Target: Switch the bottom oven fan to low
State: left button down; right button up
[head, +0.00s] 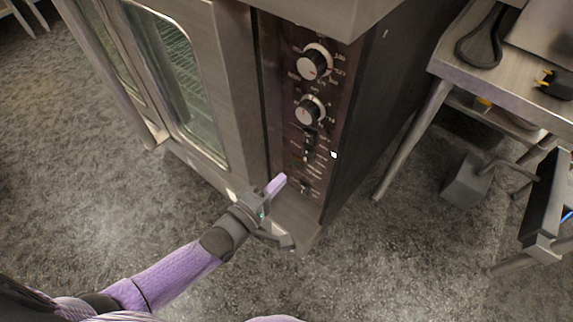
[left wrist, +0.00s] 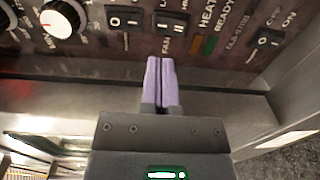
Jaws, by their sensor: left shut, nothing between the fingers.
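The oven (head: 225,75) has a dark control panel (head: 325,130) on its right front edge. In the left wrist view the panel (left wrist: 235,75) shows a fan rocker switch (left wrist: 173,24), labelled FAN with I and II marks. Which way it is tipped is hard to tell. My left gripper (head: 279,181) is in front of the lower panel, left of the switches. In the left wrist view the gripper (left wrist: 160,62) is shut and empty. Its purple fingertips point at the panel just below the fan switch; contact cannot be told. My right gripper is not in view.
Another rocker switch (left wrist: 125,18) sits left of the fan switch, and one (left wrist: 268,40) sits to the right. Two round knobs (head: 313,64) (head: 310,109) are higher on the panel. A metal table (head: 470,75) stands to the right, with grey floor between it and the oven.

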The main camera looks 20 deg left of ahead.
pick_arm(q)
jog(key=p+v, duration=0.1)
jog(key=v, duration=0.5)
jog(key=shift+r+p, duration=0.15)
jog(key=shift+p, duration=0.15)
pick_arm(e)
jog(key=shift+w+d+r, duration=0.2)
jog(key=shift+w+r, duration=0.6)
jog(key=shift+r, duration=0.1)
pick_arm(q)
jog(key=shift+s+a, duration=0.1)
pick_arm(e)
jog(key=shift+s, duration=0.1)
